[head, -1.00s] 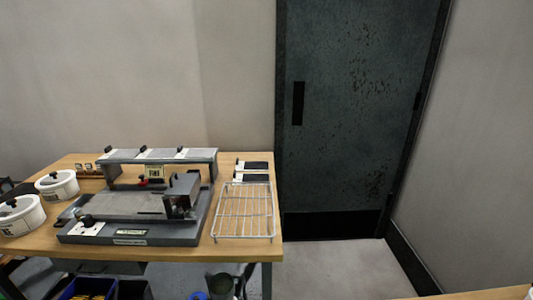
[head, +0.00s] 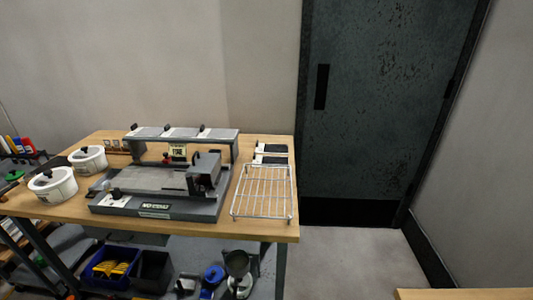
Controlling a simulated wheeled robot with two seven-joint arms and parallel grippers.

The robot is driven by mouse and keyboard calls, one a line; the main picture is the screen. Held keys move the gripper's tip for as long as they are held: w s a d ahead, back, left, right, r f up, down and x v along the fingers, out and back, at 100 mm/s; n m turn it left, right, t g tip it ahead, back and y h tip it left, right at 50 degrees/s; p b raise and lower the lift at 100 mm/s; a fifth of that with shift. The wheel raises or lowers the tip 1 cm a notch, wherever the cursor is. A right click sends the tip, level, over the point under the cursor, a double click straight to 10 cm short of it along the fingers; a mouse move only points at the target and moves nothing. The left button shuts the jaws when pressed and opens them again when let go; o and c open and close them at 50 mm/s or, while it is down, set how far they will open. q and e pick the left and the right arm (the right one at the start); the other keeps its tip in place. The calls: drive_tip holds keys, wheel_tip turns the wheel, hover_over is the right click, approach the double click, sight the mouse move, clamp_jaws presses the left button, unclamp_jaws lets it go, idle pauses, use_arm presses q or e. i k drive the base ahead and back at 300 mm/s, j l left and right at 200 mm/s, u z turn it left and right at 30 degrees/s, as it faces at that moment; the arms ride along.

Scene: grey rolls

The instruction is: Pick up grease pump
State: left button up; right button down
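I cannot surely pick out the grease pump. On the floor under the table's right front part stands a dark cup-like thing with a pale lower part (head: 238,265). Beside it on the left is a blue and dark item (head: 213,276). Either is too small to name with certainty. Neither of my grippers shows in the head view.
A wooden table (head: 262,229) holds a grey machine (head: 160,205), a wire rack (head: 262,192) and two white lidded pots (head: 53,186) (head: 88,160). Blue (head: 88,278) and black bins (head: 152,272) are underneath. Open floor lies before the dark door (head: 385,110). Another wooden edge (head: 465,294) is lower right.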

sight(18, 144)
drive_tip(key=u, duration=1.9)
